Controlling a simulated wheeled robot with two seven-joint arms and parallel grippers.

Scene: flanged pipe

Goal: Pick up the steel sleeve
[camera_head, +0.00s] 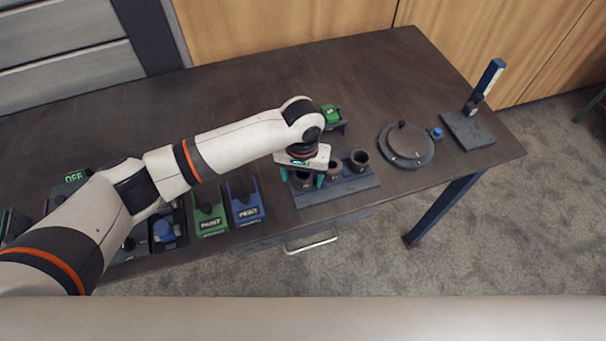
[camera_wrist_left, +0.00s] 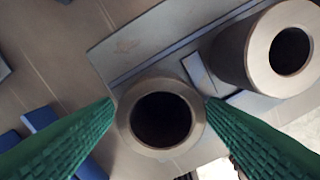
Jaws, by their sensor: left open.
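Several short grey sleeves stand upright in a row on a dark blue-grey rack (camera_head: 345,192). My left gripper (camera_head: 302,179) points down over the leftmost sleeve (camera_head: 303,184), with its green fingers open on either side. In the left wrist view this sleeve (camera_wrist_left: 160,149) shows its round rim and dark bore between the fingertips (camera_wrist_left: 160,108), and no firm grip shows. The middle sleeve (camera_head: 334,173) stands just right of the gripper; a neighbouring sleeve shows at upper right in the wrist view (camera_wrist_left: 238,50). The right sleeve (camera_head: 359,161) is clear. I cannot tell their materials apart.
Green (camera_head: 210,220) and blue (camera_head: 246,208) paint-marked holders stand left of the rack. A green-topped item (camera_head: 331,115) is behind it. The back of the table is bare.

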